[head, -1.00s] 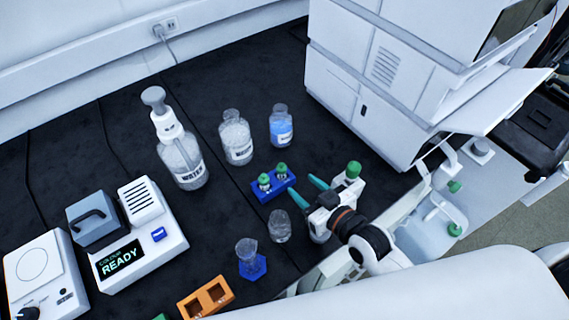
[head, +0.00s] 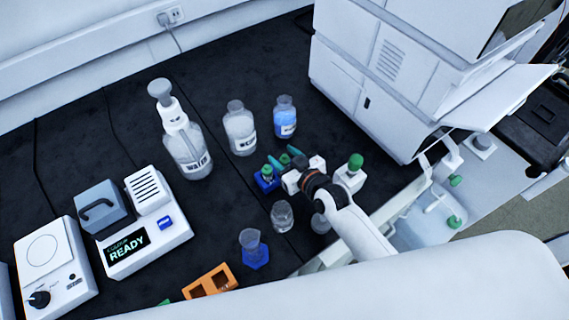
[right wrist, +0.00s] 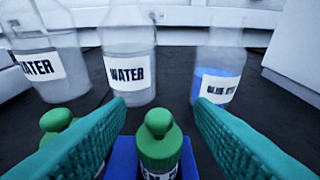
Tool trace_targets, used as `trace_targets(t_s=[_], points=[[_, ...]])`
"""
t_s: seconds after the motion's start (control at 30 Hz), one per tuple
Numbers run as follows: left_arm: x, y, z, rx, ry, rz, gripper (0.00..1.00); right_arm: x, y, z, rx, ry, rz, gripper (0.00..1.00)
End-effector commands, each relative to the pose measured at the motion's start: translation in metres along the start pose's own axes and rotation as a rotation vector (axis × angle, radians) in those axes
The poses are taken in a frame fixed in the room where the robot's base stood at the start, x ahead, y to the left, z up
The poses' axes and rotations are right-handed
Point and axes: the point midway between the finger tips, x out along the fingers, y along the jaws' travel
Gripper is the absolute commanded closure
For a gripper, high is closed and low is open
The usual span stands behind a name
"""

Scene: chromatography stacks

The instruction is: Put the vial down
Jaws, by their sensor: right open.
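Two small vials with green caps stand in a blue rack (head: 264,183). My right gripper (head: 284,157) is over the rack with its teal fingers apart. In the right wrist view the fingers lie either side of one green-capped vial (right wrist: 158,145), with gaps between them and its cap. The other vial (head: 267,171) stands to the left; in the right wrist view its cap (right wrist: 55,121) shows partly behind the left finger. The blue rack (right wrist: 122,155) shows beneath. My left gripper is in neither view.
Behind the rack stand a blue-liquid bottle (head: 285,120), a water bottle (head: 240,132) and a pump-top water bottle (head: 186,150). Nearer are a small glass (head: 282,216), a beaker on a blue base (head: 250,242) and an orange rack (head: 211,284). A large white instrument (head: 385,90) is at right.

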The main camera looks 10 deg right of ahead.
Motion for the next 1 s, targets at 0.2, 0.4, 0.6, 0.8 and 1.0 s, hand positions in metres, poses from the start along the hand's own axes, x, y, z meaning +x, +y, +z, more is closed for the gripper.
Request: trace_targets(t_s=[0.2, 0.4, 0.6, 0.8, 1.0], points=[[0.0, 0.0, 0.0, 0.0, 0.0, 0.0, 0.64, 0.001, 0.0, -0.001, 0.0, 0.001, 0.0, 0.52], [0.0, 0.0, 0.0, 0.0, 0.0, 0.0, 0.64, 0.001, 0.0, -0.001, 0.0, 0.0, 0.0, 0.83], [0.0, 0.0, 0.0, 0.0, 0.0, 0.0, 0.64, 0.001, 0.0, 0.0, 0.0, 0.0, 0.0, 1.0], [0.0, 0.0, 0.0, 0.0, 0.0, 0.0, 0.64, 0.0, 0.0, 0.002, 0.001, -0.001, 0.0, 1.0], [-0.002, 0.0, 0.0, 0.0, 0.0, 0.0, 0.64, -0.009, 0.0, 0.031, 0.002, -0.006, -0.001, 1.0]])
